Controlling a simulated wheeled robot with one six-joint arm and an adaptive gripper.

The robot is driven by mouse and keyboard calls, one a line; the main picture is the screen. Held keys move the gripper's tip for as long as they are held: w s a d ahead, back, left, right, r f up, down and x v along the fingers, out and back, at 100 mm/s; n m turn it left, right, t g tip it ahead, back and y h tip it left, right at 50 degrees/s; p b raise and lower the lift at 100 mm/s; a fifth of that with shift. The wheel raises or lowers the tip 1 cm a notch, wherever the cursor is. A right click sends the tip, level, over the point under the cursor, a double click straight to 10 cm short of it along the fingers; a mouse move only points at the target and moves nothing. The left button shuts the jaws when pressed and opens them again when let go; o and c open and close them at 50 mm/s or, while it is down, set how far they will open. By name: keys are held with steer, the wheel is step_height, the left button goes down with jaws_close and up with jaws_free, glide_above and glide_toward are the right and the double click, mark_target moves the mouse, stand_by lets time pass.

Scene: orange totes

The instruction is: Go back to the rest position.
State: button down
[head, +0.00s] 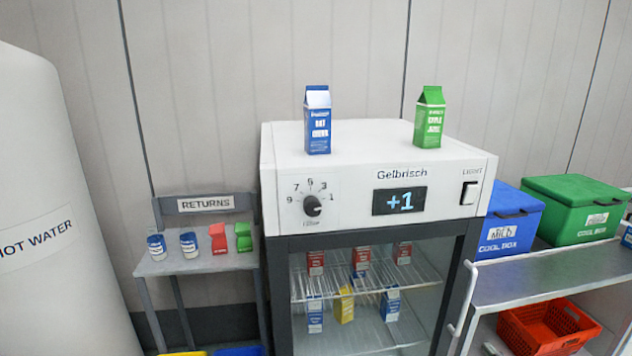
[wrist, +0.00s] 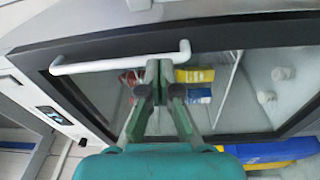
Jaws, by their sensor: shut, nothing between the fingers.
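My gripper (wrist: 158,72) shows only in the wrist view. Its fingers are shut and empty. They overlap the white door handle (wrist: 100,64) of the fridge in the picture; I cannot tell whether they touch it. The white fridge (head: 350,165) stands in the middle of the head view, its display reading +1. Its dark-framed glass door looks shut, with the handle (head: 462,300) along the right side. Several cartons show on the shelves behind the glass.
A blue carton (head: 318,125) and a green carton (head: 430,120) stand on the fridge. The returns shelf (head: 180,265) on the left bears cups and cartons. A hot water tank (head: 45,190) is far left. Blue (head: 510,225) and green (head: 575,210) boxes and an orange basket (head: 545,330) are right.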

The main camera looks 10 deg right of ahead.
steer(key=s+a+f+m+t+h, duration=0.1)
steer(key=s+a+f+m, duration=0.25)
steer(key=a, duration=0.65)
steer(key=s+a+f+m+h, duration=0.1)
steer(key=s+a+f+m, duration=0.15)
steer(key=s+a, duration=0.45)
steer(key=s+a+m+h, duration=0.2)
steer(key=s+a+m, duration=0.2)
steer(key=s+a, duration=1)
steer(key=s+a+r+m+g, duration=0.1)
steer(key=s+a+r+m, duration=0.2)
steer(key=s, duration=0.4)
steer(key=s+a+r+m+g, duration=0.1)
steer(key=s+a+r, duration=0.2)
steer(key=s+a, duration=0.35)
steer(key=s+a+r+m+g+y, duration=0.1)
steer(key=s+r+m, duration=0.3)
steer(key=s+r, duration=0.9)
steer(key=shift+s+a+g+y, duration=0.25)
steer(key=shift+s+g+y, duration=0.15)
steer(key=shift+g, duration=0.4)
steer(key=shift+r, duration=0.1)
